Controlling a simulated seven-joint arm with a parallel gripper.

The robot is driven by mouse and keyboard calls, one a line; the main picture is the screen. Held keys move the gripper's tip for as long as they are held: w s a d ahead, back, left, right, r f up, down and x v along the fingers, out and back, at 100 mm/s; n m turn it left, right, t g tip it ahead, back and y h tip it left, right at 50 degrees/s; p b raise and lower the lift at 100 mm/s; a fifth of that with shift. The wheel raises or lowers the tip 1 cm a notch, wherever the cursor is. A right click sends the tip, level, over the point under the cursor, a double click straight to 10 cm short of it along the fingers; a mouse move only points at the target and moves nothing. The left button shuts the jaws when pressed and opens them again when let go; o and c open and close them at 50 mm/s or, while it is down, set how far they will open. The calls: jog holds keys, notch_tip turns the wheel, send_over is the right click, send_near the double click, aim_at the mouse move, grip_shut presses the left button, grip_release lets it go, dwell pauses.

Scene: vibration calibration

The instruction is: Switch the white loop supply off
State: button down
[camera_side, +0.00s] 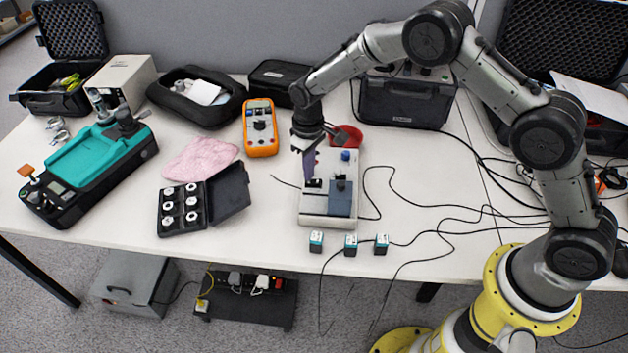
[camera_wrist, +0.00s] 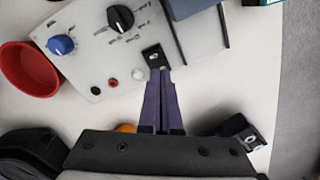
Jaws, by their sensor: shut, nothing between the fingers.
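The white loop supply (camera_side: 318,219) stands on the table in the side view, below my gripper (camera_side: 307,176). In the wrist view its white panel (camera_wrist: 92,50) carries a blue knob (camera_wrist: 61,45), a black knob (camera_wrist: 120,17), a red socket (camera_wrist: 113,82) and a black rocker switch (camera_wrist: 154,57). My gripper (camera_wrist: 161,75) is shut and empty, its purple fingers together. The fingertips are at the near edge of the rocker switch and partly cover it. I cannot tell whether they touch it, or which way the rocker is tipped.
A red bowl (camera_wrist: 28,70) stands close beside the supply. An orange multimeter (camera_side: 260,128) and an open black case of white pieces (camera_side: 184,208) lie to the left. Small teal-and-black blocks (camera_side: 350,246) sit along the front edge. Black cables cross the table at right.

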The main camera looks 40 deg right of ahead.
jog(key=shift+r, duration=2.8)
